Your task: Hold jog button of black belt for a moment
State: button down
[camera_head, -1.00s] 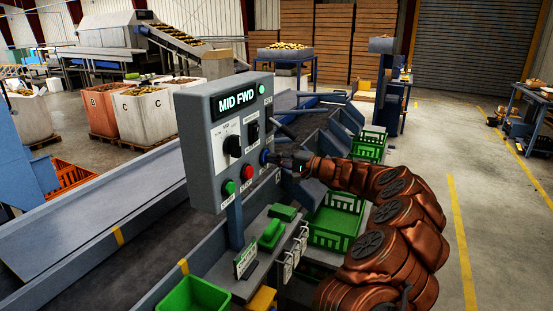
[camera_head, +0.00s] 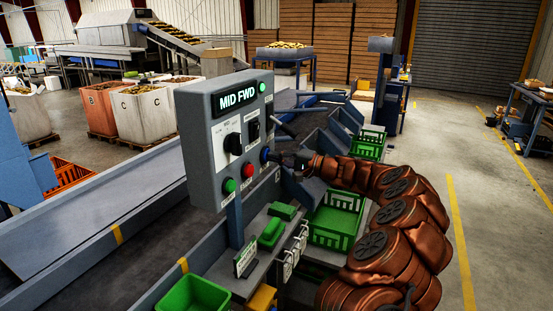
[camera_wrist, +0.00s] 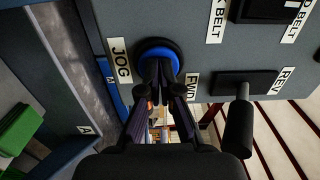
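The grey control panel (camera_head: 203,148) has a lit display reading MID FWD (camera_head: 237,98). Its blue jog button (camera_head: 265,156) is on the right side of the face, and shows in the wrist view (camera_wrist: 171,53) as a blue disc in a black ring, labelled JOG. My gripper (camera_head: 277,158) is in front of this button, coming from the right. In the wrist view, my gripper's fingertips (camera_wrist: 157,72) are together and overlap the lower middle of the button. I cannot tell whether they touch it. Nothing is held. The dark belt (camera_head: 90,250) runs behind the panel.
A green button (camera_head: 229,186), a red button (camera_head: 247,172) and a black selector knob (camera_head: 233,144) are close by on the panel. A black lever (camera_wrist: 238,128) is right of my fingers in the wrist view. Green crates (camera_head: 336,226) stand below my arm. Open floor lies to the right.

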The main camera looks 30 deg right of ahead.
jog(key=b+v, duration=0.3)
jog(key=v, duration=1)
jog(key=shift+d, duration=0.3)
jog(key=shift+s+a, duration=0.1)
dwell(0.5)
